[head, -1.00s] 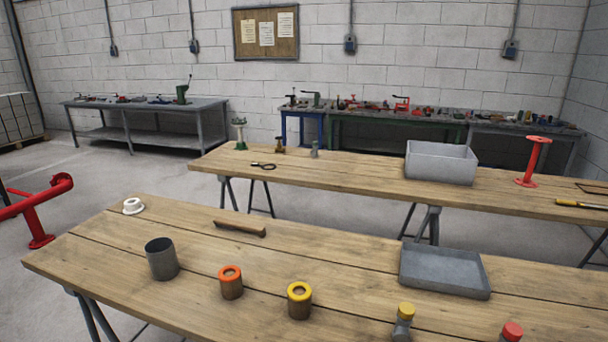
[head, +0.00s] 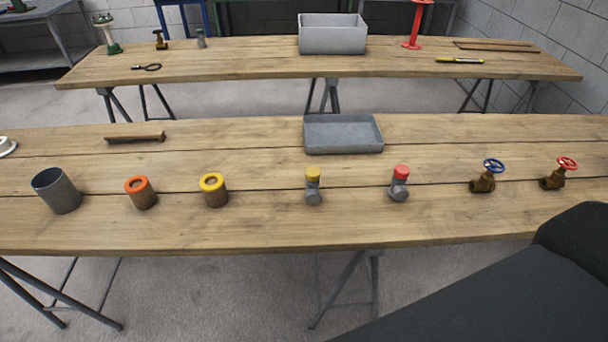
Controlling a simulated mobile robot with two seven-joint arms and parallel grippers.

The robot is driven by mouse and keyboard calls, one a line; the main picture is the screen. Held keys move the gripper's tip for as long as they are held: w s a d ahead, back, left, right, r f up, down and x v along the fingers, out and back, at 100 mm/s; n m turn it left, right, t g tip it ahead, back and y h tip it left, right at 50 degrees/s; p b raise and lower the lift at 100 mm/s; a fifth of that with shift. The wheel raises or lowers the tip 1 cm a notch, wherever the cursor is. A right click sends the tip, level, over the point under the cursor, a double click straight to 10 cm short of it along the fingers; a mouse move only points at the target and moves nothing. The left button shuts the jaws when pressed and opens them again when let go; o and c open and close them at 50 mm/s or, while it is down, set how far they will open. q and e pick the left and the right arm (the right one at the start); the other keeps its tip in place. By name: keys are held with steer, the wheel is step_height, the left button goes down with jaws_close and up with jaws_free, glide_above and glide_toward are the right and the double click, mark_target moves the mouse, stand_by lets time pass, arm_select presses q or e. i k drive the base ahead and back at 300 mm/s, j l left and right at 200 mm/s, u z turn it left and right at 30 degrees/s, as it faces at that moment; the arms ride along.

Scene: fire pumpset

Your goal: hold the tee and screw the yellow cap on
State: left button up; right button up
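A small grey fitting with a yellow top (head: 313,187) stands on the near wooden table, about mid-width. It may be the tee with the yellow cap on or above it, but it is too small to tell how they join. A similar grey fitting with a red top (head: 400,184) stands to its right. A brown cylinder with a yellow ring (head: 214,191) stands to its left. Neither of my grippers is in view; only a dark part, apparently of my own arm, fills the lower right corner.
The near table (head: 260,232) also holds a grey cup (head: 56,191), an orange-ringed cylinder (head: 141,193), a grey tray (head: 343,135), a wooden bar (head: 135,137), a blue-wheeled valve (head: 486,177) and a red-wheeled valve (head: 558,173). A second table (head: 240,62) with a grey bin stands behind.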

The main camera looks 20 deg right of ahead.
mark_target(313, 196)
steer(key=l+u, duration=0.1)
steer(key=l, duration=0.25)
steer(key=k+l+u, duration=0.15)
steer(key=l, duration=0.2)
steer(key=k+l+u, duration=0.1)
steer(key=l, duration=0.25)
steer(key=k+l+u, duration=0.1)
steer(key=l, duration=0.25)
steer(key=k+l+u, duration=0.15)
steer(key=l, duration=0.2)
